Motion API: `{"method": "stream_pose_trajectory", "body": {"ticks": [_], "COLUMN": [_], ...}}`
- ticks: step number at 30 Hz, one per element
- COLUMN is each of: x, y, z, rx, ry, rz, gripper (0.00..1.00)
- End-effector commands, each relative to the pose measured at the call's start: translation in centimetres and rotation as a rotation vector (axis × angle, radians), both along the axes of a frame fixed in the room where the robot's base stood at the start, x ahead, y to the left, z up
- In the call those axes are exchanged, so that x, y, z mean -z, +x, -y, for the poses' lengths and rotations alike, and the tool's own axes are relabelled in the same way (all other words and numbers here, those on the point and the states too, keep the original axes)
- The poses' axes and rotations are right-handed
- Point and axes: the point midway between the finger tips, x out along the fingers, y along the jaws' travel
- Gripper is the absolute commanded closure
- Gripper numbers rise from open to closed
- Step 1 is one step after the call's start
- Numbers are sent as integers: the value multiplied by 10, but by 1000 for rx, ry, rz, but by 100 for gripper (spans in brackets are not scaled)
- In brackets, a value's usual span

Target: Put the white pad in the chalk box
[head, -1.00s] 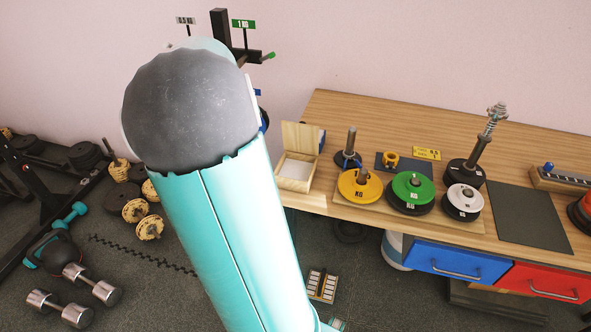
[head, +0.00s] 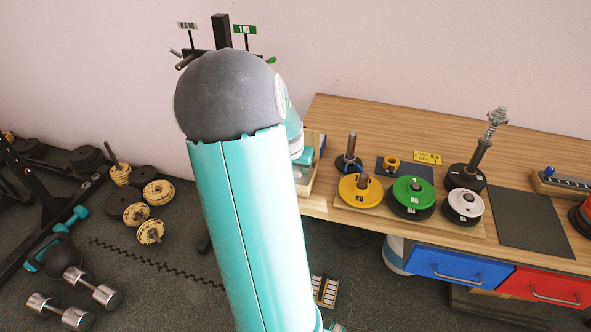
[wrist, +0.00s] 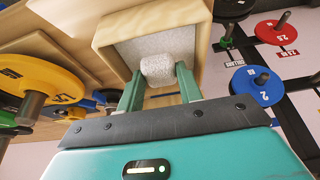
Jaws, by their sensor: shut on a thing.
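In the wrist view, my gripper (wrist: 158,74) is shut on the white pad (wrist: 157,69), a small rough white block held between its teal fingertips. The pale wooden chalk box (wrist: 106,42) is open directly in front of the fingers, with whitish content or lining inside. The pad appears in line with the box opening; I cannot tell whether it is inside or touching the contents. In the head view, my arm hides most of the box, and only its right edge (head: 313,168) shows at the table's left end.
On the wooden table (head: 350,113), a yellow plate (head: 361,191), a green plate (head: 412,190) and a white plate (head: 465,201) stand right of the box. A dark mat (head: 530,215) lies farther right. Dumbbells (head: 75,285) and loose plates lie on the floor at left.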

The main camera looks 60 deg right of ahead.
Motion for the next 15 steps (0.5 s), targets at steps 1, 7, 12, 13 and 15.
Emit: {"method": "stream_pose_trajectory", "body": {"ticks": [1, 7, 12, 13, 15], "x": [7, 12, 14, 15, 14], "y": [0, 0, 0, 0, 0], "z": [0, 0, 0, 0, 0], "rx": [1, 1, 1, 1, 1], "ry": [1, -1, 0, 0, 0], "rz": [-1, 1, 0, 0, 0], "gripper": [86, 86, 86, 86, 51]}}
